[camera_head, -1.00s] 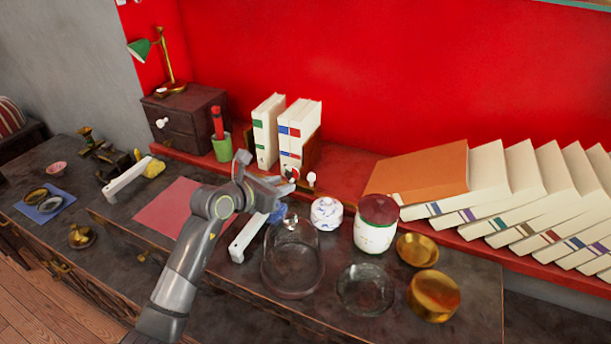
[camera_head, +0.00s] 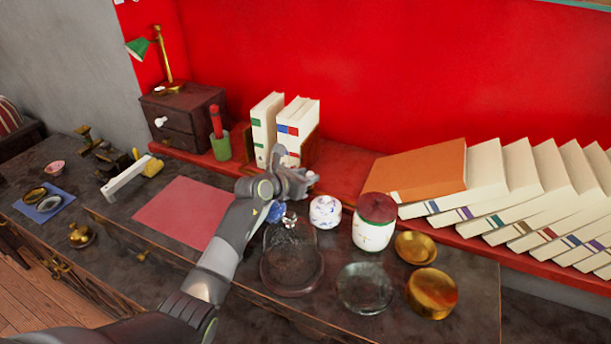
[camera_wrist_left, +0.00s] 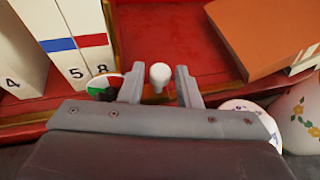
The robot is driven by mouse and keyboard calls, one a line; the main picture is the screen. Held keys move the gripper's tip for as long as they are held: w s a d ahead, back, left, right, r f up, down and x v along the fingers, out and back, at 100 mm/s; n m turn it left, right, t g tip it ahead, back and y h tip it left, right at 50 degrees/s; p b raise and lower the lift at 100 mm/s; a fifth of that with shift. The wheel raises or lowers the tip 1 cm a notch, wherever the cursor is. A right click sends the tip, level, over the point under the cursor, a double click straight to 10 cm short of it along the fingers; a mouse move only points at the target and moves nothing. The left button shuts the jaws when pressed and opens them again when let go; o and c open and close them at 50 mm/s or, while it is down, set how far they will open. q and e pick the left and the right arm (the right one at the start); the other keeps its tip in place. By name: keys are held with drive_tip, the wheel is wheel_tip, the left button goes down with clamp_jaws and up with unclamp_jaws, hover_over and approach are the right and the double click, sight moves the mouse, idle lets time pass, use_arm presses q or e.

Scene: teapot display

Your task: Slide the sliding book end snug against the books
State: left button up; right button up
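Several white books (camera_head: 265,130) stand upright on the red shelf, one apart at the left and a pair (camera_head: 296,122) with blue and red bands at the right. The sliding book end (camera_head: 311,147) is a brown wooden panel at the right of the pair, partly hidden by books and my gripper. My left gripper (camera_head: 294,170) is in front of it, below the books. In the left wrist view its fingers (camera_wrist_left: 160,90) are apart, with a white knob (camera_wrist_left: 160,74) showing between them. Contact with the knob cannot be told. My right gripper is not in view.
A round multicoloured disc (camera_wrist_left: 103,86) is beside the left finger. A glass dome (camera_head: 291,262), a small patterned pot (camera_head: 325,211), and a red-lidded jar (camera_head: 374,222) stand below and right. Leaning books (camera_head: 480,185) fill the right shelf; red shelf lies between.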

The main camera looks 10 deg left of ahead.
use_arm(q)
clamp_jaws()
drive_tip(key=w+a+b, duration=0.1)
drive_tip(key=a+b, duration=0.2)
drive_tip(key=a, duration=0.4)
drive_tip(key=shift+w+a, duration=0.3)
drive_tip(key=shift+a, duration=0.1)
drive_tip(key=shift+r, duration=0.1)
drive_tip(key=shift+c, duration=0.3)
unclamp_jaws()
drive_tip(key=shift+o, duration=0.3)
drive_tip(key=shift+a, duration=0.15)
